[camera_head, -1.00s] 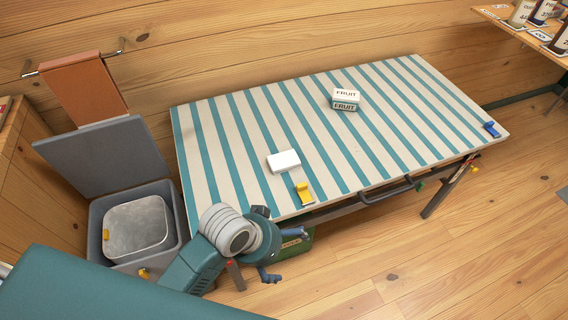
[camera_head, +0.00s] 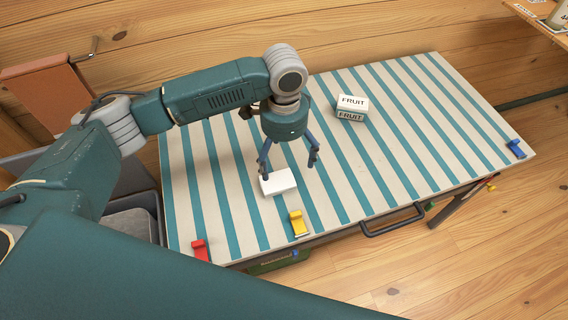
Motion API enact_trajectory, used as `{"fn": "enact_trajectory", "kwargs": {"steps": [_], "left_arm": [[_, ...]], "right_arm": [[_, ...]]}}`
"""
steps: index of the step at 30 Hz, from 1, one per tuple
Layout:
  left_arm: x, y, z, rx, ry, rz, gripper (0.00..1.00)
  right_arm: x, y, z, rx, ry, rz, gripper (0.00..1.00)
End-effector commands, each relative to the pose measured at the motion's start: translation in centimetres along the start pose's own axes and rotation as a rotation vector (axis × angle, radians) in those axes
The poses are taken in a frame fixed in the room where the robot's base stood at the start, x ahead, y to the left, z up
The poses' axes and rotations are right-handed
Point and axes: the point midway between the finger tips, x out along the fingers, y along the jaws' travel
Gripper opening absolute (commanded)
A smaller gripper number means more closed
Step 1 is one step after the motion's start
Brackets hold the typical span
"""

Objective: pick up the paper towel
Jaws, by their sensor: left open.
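A small white block (camera_head: 279,183), which looks like the paper towel, lies on the striped table (camera_head: 350,200) left of its middle. My left gripper (camera_head: 289,170) points down above it with its fingers spread open. One finger is at the block's left side in the picture, and the other is out to its right. I cannot tell whether a finger touches the block. My right gripper does not show.
Yellow (camera_head: 298,223), red (camera_head: 200,249) and blue (camera_head: 516,148) clamps sit along the table's edges. A grey bin (camera_head: 146,205) stands at left. The table's right half is mostly clear.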

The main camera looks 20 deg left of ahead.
Motion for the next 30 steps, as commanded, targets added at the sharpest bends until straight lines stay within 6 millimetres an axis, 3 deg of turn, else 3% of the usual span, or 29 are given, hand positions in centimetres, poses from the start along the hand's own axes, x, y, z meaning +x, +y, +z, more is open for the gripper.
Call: {"fn": "enact_trajectory", "kwargs": {"steps": [2,4,9,13,16,21,23,30], "left_arm": [[1.1,0.0,0.2,-0.001,-0.006,0.003,0.94],[2.3,0.1,0.2,0.0,-0.005,0.003,0.94],[4.5,0.0,0.1,0.0,-0.002,0.001,0.94],[5.4,0.0,0.2,0.0,-0.002,0.0,0.94],[6.4,0.0,0.6,0.0,-0.004,0.002,0.94],[9.0,-0.1,1.2,0.001,-0.001,0.001,0.94],[9.7,-0.1,1.2,0.001,-0.002,0.001,0.94],[10.4,-0.1,1.1,0.002,0.0,-0.001,0.94]], "right_arm": [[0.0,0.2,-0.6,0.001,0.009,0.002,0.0],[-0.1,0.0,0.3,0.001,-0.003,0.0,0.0],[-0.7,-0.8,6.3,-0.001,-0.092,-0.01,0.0],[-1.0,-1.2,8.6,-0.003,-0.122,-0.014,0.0],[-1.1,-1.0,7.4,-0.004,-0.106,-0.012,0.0],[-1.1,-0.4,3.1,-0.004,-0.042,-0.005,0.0],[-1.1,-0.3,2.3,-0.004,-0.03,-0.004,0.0],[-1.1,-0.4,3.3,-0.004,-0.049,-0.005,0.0]]}}
